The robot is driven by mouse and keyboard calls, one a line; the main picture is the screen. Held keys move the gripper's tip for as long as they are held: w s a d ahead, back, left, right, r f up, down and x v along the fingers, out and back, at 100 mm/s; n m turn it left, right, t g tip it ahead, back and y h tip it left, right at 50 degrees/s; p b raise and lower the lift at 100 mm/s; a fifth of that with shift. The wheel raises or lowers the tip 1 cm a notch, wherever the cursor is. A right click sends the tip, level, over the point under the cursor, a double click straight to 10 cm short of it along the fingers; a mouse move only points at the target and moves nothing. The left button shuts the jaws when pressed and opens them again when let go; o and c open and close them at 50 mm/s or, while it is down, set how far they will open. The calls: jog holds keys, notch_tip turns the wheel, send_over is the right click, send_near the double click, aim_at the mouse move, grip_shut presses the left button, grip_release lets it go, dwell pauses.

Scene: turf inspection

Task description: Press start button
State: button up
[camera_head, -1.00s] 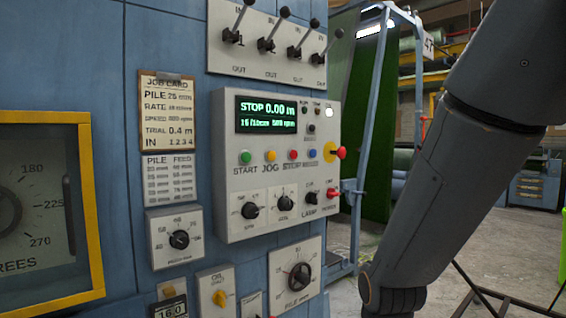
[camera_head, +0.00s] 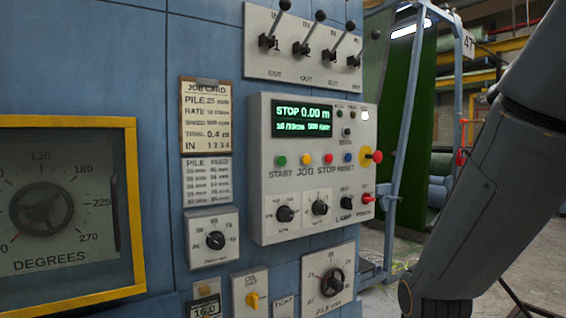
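The green start button (camera_head: 281,160) is at the left end of a row of buttons on a pale control box (camera_head: 317,205). The word START is printed below it. To its right are a yellow, a red and a blue button. The green display (camera_head: 303,117) above reads STOP 0.00 m. My grey arm fills the right side of the view. My gripper is not in view, and nothing of mine touches the box.
A red emergency knob on a yellow base (camera_head: 372,156) sticks out at the box's right edge. Several levers (camera_head: 308,42) are above. Dials are below, and a yellow-framed degrees gauge (camera_head: 130,200) is at left. A blue metal frame (camera_head: 394,150) stands right of the panel.

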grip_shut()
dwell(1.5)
